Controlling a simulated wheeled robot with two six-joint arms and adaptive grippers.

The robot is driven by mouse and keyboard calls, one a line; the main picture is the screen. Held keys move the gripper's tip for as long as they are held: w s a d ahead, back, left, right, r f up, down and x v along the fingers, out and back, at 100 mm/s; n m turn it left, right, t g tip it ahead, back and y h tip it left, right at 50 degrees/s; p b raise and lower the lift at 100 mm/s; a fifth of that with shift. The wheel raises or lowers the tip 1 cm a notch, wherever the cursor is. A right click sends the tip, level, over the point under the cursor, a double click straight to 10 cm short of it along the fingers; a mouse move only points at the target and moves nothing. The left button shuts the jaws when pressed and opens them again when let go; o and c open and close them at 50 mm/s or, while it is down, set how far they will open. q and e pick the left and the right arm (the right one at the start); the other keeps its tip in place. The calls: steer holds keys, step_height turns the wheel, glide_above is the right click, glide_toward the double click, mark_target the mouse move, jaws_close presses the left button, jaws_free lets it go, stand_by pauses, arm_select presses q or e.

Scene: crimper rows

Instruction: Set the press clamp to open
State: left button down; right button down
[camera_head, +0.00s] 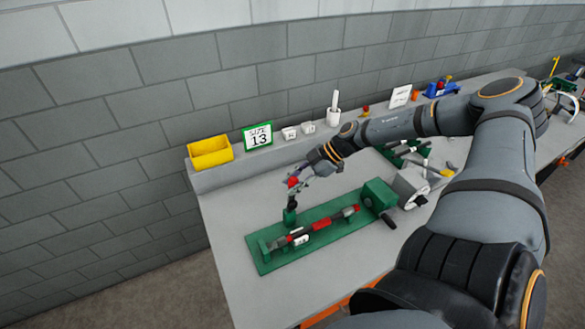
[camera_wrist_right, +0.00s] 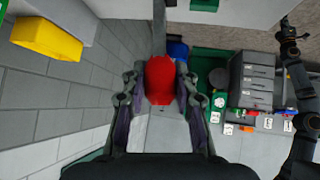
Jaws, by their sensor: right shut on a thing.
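The press clamp is a green fixture on a green base plate (camera_head: 263,262), with a red and dark rod lying along it. A dark upright lever with a green foot (camera_head: 290,215) stands at its far left, topped by a red knob (camera_head: 293,182). My right gripper (camera_head: 301,178) is shut on the red knob, which also shows between its fingers (camera_wrist_right: 160,80) in the wrist view. My left gripper is not seen in the head view.
A second green fixture (camera_head: 400,151) lies to the right, partly behind my right arm. The table's front left is clear.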

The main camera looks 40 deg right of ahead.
stand_by(0.3)
steer(key=c, duration=1.3)
jaws_free()
steer(key=shift+w, duration=0.1)
steer(key=shift+c, duration=0.2)
steer(key=o, duration=0.3)
steer(key=shift+w+d, duration=0.1)
